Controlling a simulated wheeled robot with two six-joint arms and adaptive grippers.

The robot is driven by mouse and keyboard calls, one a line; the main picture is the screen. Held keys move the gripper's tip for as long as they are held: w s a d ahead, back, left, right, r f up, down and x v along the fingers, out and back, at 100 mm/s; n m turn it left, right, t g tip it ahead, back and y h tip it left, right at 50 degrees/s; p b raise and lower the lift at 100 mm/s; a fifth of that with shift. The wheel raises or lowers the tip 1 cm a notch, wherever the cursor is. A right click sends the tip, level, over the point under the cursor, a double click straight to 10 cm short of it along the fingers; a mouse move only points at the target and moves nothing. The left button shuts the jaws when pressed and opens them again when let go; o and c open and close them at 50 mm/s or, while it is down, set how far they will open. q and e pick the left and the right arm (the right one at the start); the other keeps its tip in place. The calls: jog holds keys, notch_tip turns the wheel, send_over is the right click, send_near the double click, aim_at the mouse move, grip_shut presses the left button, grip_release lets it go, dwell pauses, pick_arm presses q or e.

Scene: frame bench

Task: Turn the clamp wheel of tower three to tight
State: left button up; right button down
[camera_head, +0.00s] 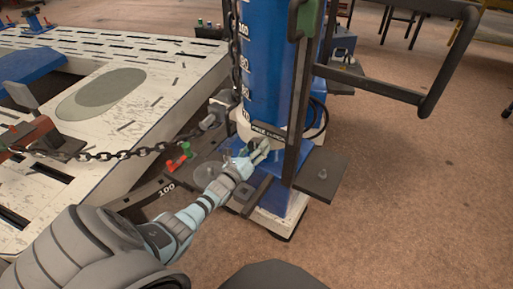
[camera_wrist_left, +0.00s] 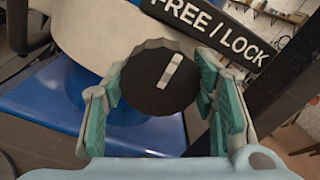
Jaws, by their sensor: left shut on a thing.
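A blue tower (camera_head: 268,75) with white scale numbers stands right of the white slotted bench. At its foot is a pale collar with a black label (camera_head: 268,132), which reads FREE / LOCK in the left wrist view (camera_wrist_left: 215,30). Just under it is a round dark clamp wheel (camera_wrist_left: 155,88) with a ridged rim and a short white mark, tilted slightly right of upright. My left gripper (camera_head: 260,151) is shut on this wheel, its teal-padded fingers on either side of the rim. In the head view its fingers largely hide the wheel. The tower's number is not legible. My right gripper is out of view.
A chain (camera_head: 110,154) hangs across the bench (camera_head: 175,85) to the tower. A dark upright rail, a black bar frame (camera_head: 425,100) and a flat plate (camera_head: 320,176) stand right of my gripper. Red and green pieces (camera_head: 178,162) lie left. Brown floor is clear at right.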

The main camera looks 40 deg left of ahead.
pick_arm(q)
jog(key=o, duration=1.2)
jog(key=shift+s, duration=0.1)
jog(key=s, duration=0.4)
jog(key=s+d, duration=0.1)
jog(key=s, duration=0.6)
jog(key=shift+s+d, duration=0.25)
jog(key=shift+s, duration=0.1)
